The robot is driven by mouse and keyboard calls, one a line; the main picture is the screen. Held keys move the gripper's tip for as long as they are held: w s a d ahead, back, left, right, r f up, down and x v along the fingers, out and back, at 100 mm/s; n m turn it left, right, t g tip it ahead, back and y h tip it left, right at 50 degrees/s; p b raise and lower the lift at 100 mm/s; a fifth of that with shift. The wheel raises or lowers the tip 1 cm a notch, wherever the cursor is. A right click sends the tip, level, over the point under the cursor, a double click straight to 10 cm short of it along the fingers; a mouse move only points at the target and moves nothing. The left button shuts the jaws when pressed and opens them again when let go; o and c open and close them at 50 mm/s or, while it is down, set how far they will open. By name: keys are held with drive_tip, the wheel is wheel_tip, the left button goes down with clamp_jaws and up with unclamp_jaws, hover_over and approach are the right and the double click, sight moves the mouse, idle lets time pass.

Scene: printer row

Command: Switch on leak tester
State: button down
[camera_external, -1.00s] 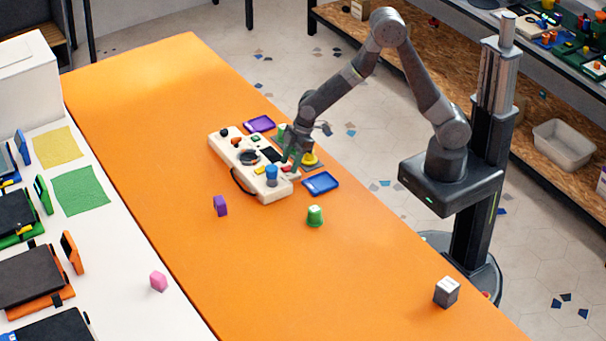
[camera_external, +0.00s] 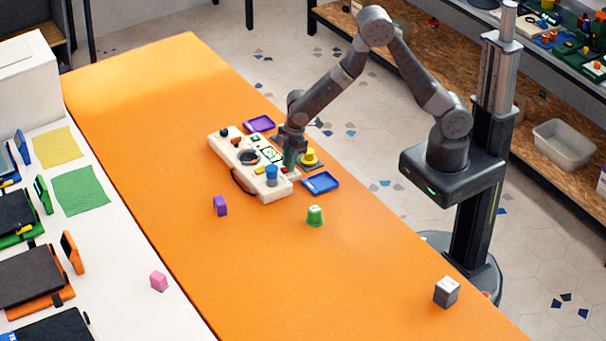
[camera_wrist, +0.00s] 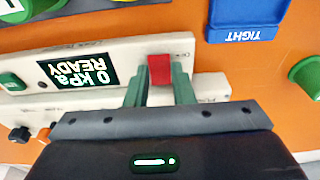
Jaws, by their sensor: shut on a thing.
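The leak tester (camera_external: 225,150) is a long cream-white panel device lying on the orange table, with a blue cylinder and a dark round part on it. Its screen (camera_wrist: 88,70) is lit in the wrist view and reads "0 kPa READY", upside down. A red switch (camera_wrist: 160,69) sits at the panel's end, beside the screen. My gripper (camera_wrist: 161,82) has its green fingers on either side of the red switch, shut on it. In the external view my gripper (camera_external: 291,160) is low over the tester's right end and hides the switch partly.
A blue tray (camera_external: 320,182), marked "TIGHT" in the wrist view (camera_wrist: 247,33), lies right of the tester. A purple tray (camera_external: 259,124) lies behind it. A yellow knob-like part (camera_external: 309,156) stands close by my gripper.

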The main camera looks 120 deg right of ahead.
drive_tip(key=shift+w+g+p, duration=0.3)
drive_tip(key=shift+g+p, duration=0.05)
drive_tip(key=shift+g, duration=0.55)
drive_tip(key=c, duration=1.2)
unclamp_jaws()
drive_tip(key=shift+c, duration=0.2)
drive_tip(key=shift+r, duration=0.1)
wheel_tip(320, 180, up, 14)
drive_tip(key=b, duration=0.1)
drive_tip(key=shift+s+b, duration=0.25)
drive_tip(key=shift+b, duration=0.05)
drive_tip(key=shift+f, duration=0.2)
